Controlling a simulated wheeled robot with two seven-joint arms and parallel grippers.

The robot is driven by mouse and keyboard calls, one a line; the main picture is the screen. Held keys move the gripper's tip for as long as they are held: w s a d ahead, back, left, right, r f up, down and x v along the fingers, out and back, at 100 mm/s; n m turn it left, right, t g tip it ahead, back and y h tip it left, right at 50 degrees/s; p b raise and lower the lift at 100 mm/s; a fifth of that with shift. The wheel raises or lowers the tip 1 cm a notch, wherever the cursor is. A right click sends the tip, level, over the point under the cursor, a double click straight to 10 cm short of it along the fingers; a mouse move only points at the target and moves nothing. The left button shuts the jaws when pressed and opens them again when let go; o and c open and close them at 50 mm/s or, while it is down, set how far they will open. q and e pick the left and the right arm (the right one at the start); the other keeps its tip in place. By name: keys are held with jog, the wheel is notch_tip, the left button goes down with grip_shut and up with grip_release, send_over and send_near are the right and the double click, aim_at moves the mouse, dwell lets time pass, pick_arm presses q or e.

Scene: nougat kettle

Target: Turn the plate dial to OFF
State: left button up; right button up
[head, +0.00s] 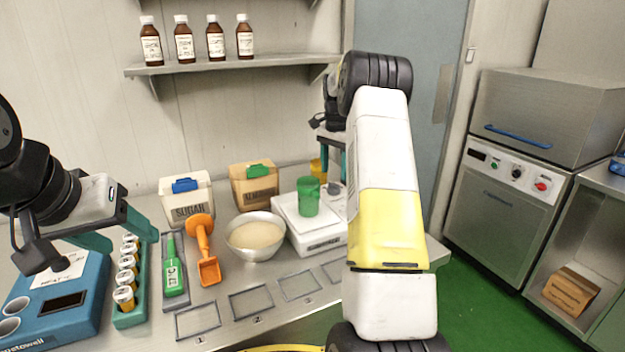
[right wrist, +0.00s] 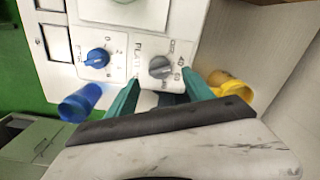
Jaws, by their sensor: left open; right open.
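The plate dial (right wrist: 161,67) is a round grey knob on a white panel in the right wrist view, with small markings around it and lettering beside it. I cannot clearly read which mark it points at. My right gripper (right wrist: 159,88) is open, with its teal fingers on either side below the dial and the dial seen beyond the gap; contact is not visible. In the head view my right arm reaches toward the back of the bench and hides much of that area. My left gripper (head: 120,234) is open and empty over the left of the bench.
A blue knob (right wrist: 97,57) sits beside the dial. A blue cup-like object (right wrist: 80,102) and a yellow one (right wrist: 232,86) flank the fingers. The bench holds a bowl (head: 255,235), an orange scoop (head: 205,250), and a green cup (head: 308,197) on a white scale (head: 318,237).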

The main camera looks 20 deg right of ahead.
aim_at(334, 187)
notch_tip(334, 187, down, 5)
jog(key=shift+r, duration=0.1)
jog(key=shift+c, duration=0.2)
grip_shut()
jog(key=shift+n, duration=0.4)
jog(key=n, duration=0.3)
jog(key=shift+n, duration=2.6)
